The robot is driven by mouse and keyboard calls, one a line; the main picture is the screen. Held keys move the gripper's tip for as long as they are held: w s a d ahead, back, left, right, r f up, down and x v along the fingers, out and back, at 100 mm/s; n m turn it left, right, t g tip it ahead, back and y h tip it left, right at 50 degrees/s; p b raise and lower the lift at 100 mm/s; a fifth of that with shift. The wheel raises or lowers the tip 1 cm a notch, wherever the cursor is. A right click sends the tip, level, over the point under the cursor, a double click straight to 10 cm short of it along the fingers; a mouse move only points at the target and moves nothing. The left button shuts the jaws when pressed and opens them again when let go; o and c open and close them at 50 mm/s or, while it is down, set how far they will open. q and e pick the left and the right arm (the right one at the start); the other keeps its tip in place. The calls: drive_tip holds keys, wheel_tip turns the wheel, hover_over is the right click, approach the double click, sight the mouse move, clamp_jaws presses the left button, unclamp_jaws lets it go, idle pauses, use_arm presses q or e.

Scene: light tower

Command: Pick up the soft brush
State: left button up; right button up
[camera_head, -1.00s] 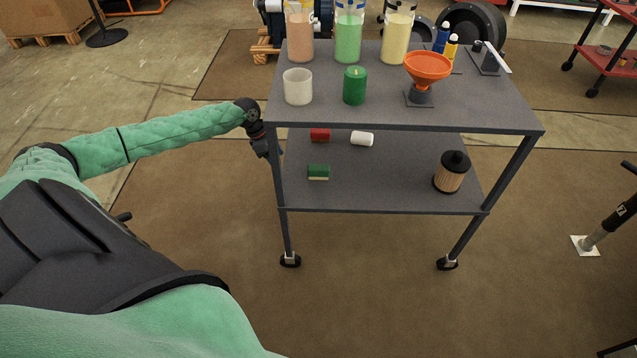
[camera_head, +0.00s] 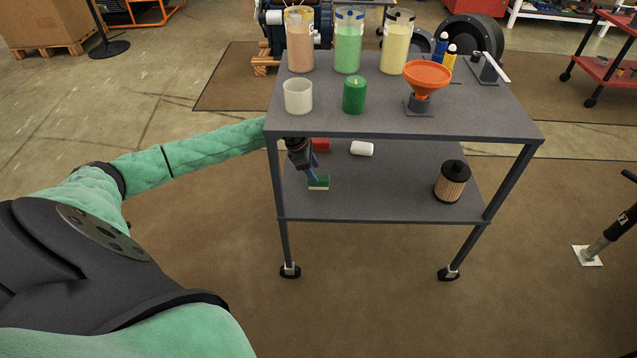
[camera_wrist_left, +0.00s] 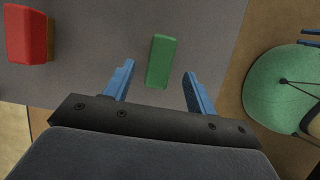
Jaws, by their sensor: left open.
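A small green block with a pale underside, which looks like the soft brush (camera_head: 318,184), lies on the lower shelf of the cart near its left end. In the left wrist view, the green brush (camera_wrist_left: 160,62) lies just beyond and between my fingertips. My left gripper (camera_head: 314,174) reaches in under the top shelf from the left, close above the brush. In the left wrist view, the blue fingers of this gripper (camera_wrist_left: 159,74) are spread with nothing held between them. Whether they touch the brush cannot be told. My right gripper is not in the head view.
A red block (camera_head: 321,145) and a white cylinder (camera_head: 362,148) lie behind the brush; the red block (camera_wrist_left: 26,33) also shows at the wrist view's left. A black-capped filter (camera_head: 452,182) stands further right. The cart's top shelf (camera_head: 470,115) overhangs my arm. Mid-shelf is clear.

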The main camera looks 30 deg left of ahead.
sight(318, 177)
use_arm(q)
drive_tip(key=shift+b+x, duration=0.3)
drive_tip(key=shift+x, duration=2.25)
drive_tip(key=c, duration=1.1)
drive_tip(key=shift+r, duration=0.1)
wheel_tip(318, 177, up, 4)
drive_tip(key=shift+f+p, duration=0.1)
drive_tip(key=shift+p, duration=0.3)
drive_tip(key=s+a, duration=0.3)
drive_tip(key=a, duration=0.2)
drive_tip(key=s+a, duration=0.3)
drive_tip(key=a, duration=0.2)
drive_tip(key=s+a+p, duration=0.1)
drive_tip(key=s+a, duration=0.2)
drive_tip(key=a, duration=0.2)
drive_tip(key=shift+s+a+f, duration=0.15)
drive_tip(key=shift+s+f, duration=0.05)
